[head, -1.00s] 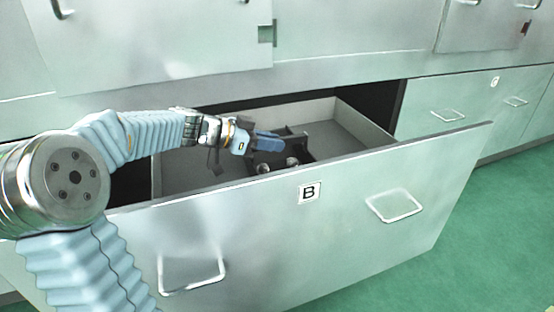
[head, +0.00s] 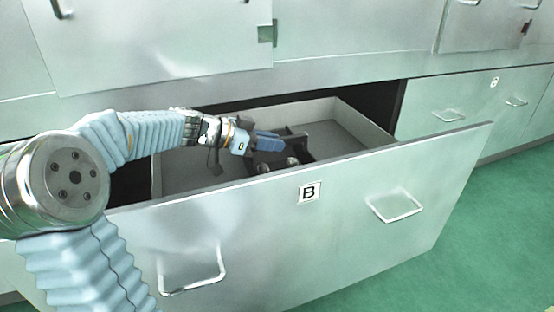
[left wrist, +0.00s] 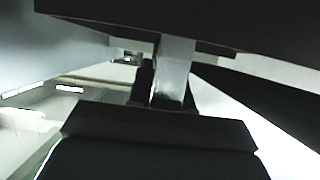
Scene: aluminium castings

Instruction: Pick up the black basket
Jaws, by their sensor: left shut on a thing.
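The black basket (head: 302,147) is inside the open drawer marked B, behind its front panel, and the panel hides its lower part. Small round metallic parts (head: 264,167) show in or at the basket. My left gripper (head: 268,142), with blue fingers, reaches in from the left and is shut on the basket at its upper part. The exact grip point is hidden by the fingers. The left wrist view is filled by dark shapes close to the camera, and I cannot tell which belong to the basket. My right gripper is not in view.
The drawer front (head: 330,215) carries a label B and two handles. The drawer's grey floor is bare to the right of the basket, up to the side wall (head: 365,122). Closed cabinet doors (head: 160,45) rise behind. Green floor (head: 480,240) lies open at the right.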

